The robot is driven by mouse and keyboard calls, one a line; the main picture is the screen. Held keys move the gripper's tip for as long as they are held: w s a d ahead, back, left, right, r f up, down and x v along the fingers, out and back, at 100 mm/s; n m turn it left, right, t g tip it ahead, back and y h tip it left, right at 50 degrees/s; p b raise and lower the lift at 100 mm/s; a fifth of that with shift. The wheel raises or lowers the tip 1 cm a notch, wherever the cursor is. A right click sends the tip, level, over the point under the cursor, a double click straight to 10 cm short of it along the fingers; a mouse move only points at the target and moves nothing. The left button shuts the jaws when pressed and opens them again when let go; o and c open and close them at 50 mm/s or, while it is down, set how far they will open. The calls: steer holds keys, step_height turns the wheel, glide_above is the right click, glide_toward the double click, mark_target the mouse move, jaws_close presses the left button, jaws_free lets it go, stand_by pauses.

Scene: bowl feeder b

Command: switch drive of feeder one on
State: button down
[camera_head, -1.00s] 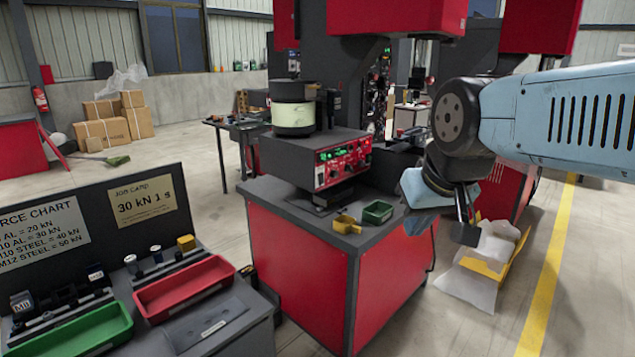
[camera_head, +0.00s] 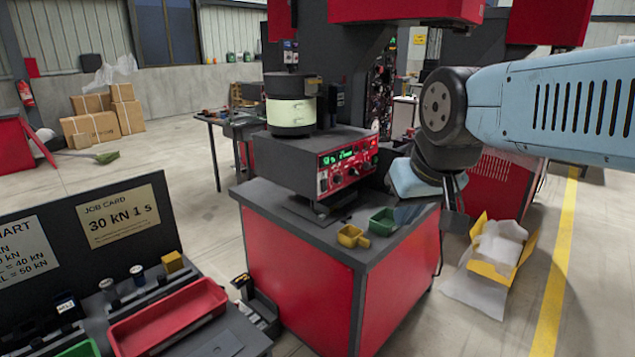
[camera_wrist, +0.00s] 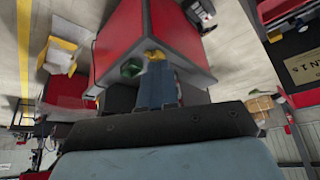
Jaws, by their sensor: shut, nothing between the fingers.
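The feeder's red control panel (camera_head: 347,166) has a green lit display, knobs and small switches. It is on the front of a dark grey drive box (camera_head: 290,150) with a round bowl (camera_head: 291,104) on top. Which switch is the drive switch, and how it is set, is too small to tell. My gripper (camera_head: 452,205) hangs to the right of the panel, apart from it, above the right side of the red cabinet (camera_head: 300,265). Its fingers are shut and empty. In the wrist view the fingers (camera_wrist: 157,85) point toward the cabinet; the panel cannot be made out there.
A yellow scoop (camera_head: 351,236) and a green tray (camera_head: 383,221) lie on the cabinet top before the panel. A bench with a red tray (camera_head: 165,320) and job card stands front left. An open yellow box (camera_head: 500,250) lies on the floor at right.

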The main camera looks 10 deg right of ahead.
mark_target(324, 185)
steer(key=shift+w+d, duration=0.1)
steer(key=shift+w, duration=0.35)
steer(key=w+m, duration=0.5)
steer(key=w, duration=1.6)
steer(key=w+f+m, duration=0.2)
steer(key=w+f, duration=0.3)
steer(key=w, duration=0.4)
steer(key=w+d+f+m+t, duration=0.1)
steer(key=w+f+m, duration=0.1)
steer(key=w+f, duration=0.3)
steer(key=w, duration=0.4)
steer(key=shift+w+d+m, duration=0.15)
steer(key=shift+w+m, duration=0.2)
steer(key=shift+m, duration=0.05)
steer(key=shift+f, duration=0.1)
steer(key=w+a+f, duration=0.2)
steer(key=w+f, duration=0.6)
steer(key=w, duration=0.1)
steer(key=shift+f, duration=0.3)
